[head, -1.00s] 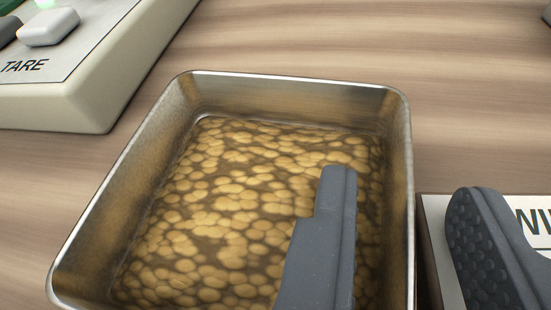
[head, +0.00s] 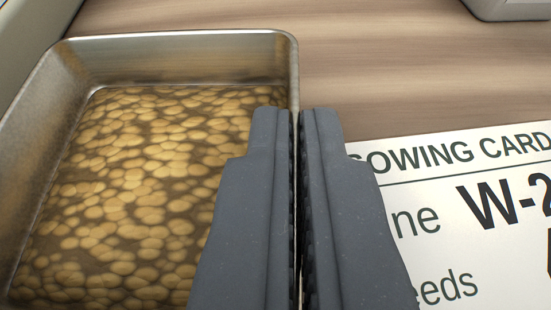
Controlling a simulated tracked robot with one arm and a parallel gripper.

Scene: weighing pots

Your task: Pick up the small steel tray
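The small steel tray (head: 268,48) fills the left of the view, with a layer of yellow-brown seeds (head: 140,190) across its floor. My gripper (head: 297,112) is at the tray's right wall. Its left finger is inside the tray, over the seeds, and its right finger is outside. The fingers are closed to a thin gap in line with that wall, pinching it between them. The fingers hide the near part of the wall. I cannot tell whether the tray is clear of the table.
A white sowing card (head: 440,220) with dark print lies right of my gripper. The pale edge of a device (head: 22,35) shows at the top left, close to the tray. Another pale object (head: 508,8) is cut off at the top right. Bare wooden table (head: 390,70) lies behind.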

